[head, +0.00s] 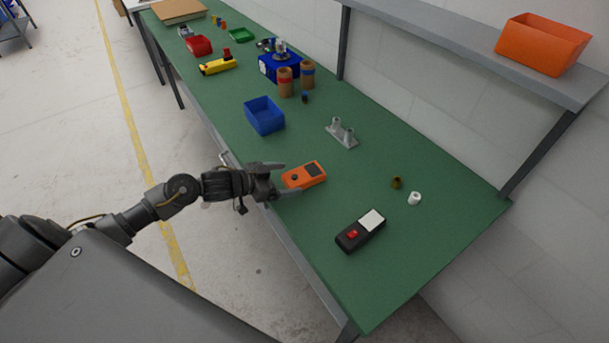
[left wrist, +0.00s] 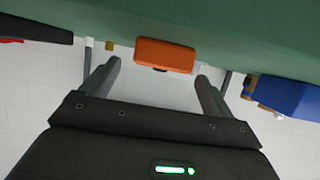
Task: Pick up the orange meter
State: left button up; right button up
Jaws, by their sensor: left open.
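The orange meter (head: 304,175) lies on the green workbench near its front edge, with a dark round knob on its face. My left gripper (head: 283,180) is open, with its fingers pointing at the meter's near end from the left. In the left wrist view the meter (left wrist: 165,55) shows beyond and between the two open fingertips (left wrist: 157,70), with nothing held. Whether a fingertip touches the meter cannot be told. My right gripper is not in view.
A black device with a red button (head: 354,238) lies to the right on the green workbench (head: 390,285). A blue bin (head: 264,116) and a grey fixture (head: 342,133) stand behind the meter. A brown ring (head: 396,183) and a white roll (head: 414,198) are farther right. An orange bin (head: 541,44) sits on the shelf.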

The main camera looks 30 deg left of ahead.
aim_at(293, 177)
pick_arm(q)
jog(key=shift+w+d+p, duration=0.2)
jog(key=shift+d+p, duration=0.05)
jog(key=shift+p, duration=0.2)
jog(key=p+x, duration=0.1)
jog(key=x, duration=0.3)
jog(key=shift+w+f, duration=0.1)
jog(key=shift+w, duration=0.15)
jog(key=shift+s, duration=0.1)
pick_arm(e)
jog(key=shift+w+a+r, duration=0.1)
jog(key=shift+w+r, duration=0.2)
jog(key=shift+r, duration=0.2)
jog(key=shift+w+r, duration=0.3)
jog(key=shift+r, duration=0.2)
pick_arm(q)
jog(key=shift+c, duration=0.2)
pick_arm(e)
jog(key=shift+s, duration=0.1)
pick_arm(q)
jog(key=shift+c, duration=1.3)
jog(key=c, duration=0.9)
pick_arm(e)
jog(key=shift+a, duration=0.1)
